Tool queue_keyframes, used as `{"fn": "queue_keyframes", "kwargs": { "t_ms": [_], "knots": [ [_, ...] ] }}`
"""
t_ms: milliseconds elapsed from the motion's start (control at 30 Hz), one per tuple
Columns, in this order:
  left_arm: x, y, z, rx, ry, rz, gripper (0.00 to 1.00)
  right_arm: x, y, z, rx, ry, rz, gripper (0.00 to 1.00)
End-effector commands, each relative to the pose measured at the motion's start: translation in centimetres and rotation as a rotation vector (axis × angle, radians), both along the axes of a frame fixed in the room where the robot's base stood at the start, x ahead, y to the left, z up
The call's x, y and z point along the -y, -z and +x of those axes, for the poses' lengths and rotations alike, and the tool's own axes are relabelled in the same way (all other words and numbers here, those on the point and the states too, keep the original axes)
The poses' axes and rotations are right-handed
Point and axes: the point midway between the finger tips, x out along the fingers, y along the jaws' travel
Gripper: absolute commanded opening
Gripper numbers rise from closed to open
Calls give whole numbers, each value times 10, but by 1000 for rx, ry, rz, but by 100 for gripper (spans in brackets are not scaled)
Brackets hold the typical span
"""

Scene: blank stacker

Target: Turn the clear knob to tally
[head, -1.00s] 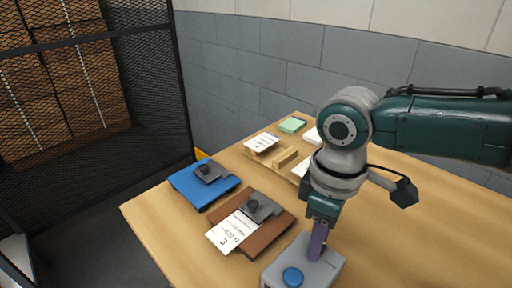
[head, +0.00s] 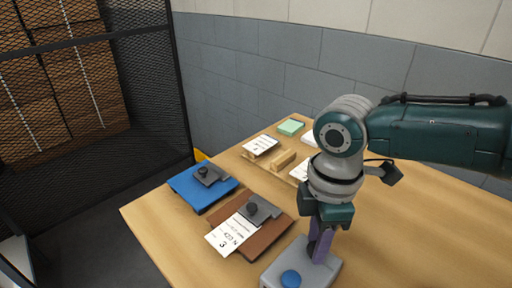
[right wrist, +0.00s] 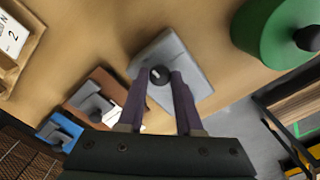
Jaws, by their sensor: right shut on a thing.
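In the head view the fingers (head: 319,257) hide the knob. My left gripper is not in view.
A brown clipboard (head: 270,236) with a white card (head: 231,234) lies left of the box, and a blue clipboard (head: 196,190) beyond it. Wooden blocks, cards and a green pad (head: 291,127) lie farther back. A large green round object (right wrist: 270,28) shows in the wrist view.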

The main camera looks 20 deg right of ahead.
Motion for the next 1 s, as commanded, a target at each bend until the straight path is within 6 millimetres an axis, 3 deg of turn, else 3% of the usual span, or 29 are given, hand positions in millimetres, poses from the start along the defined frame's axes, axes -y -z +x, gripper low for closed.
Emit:
{"fn": "queue_keyframes", "kwargs": {
  "t_ms": [400, 433, 600, 667, 1000],
  "knots": [
    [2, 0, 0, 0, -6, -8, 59, -1, -1, 0, 1, -8, 3, 0],
    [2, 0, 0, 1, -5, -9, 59, -1, -1, 0, 1, -8, 3, 38],
    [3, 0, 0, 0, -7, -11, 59, -1, -1, 0, 1, -7, 2, 57],
    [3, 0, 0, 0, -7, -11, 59, -1, 0, 0, 0, -7, 1, 64],
    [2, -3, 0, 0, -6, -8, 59, 0, -7, 0, 0, -6, 1, 64]
  ]
}}
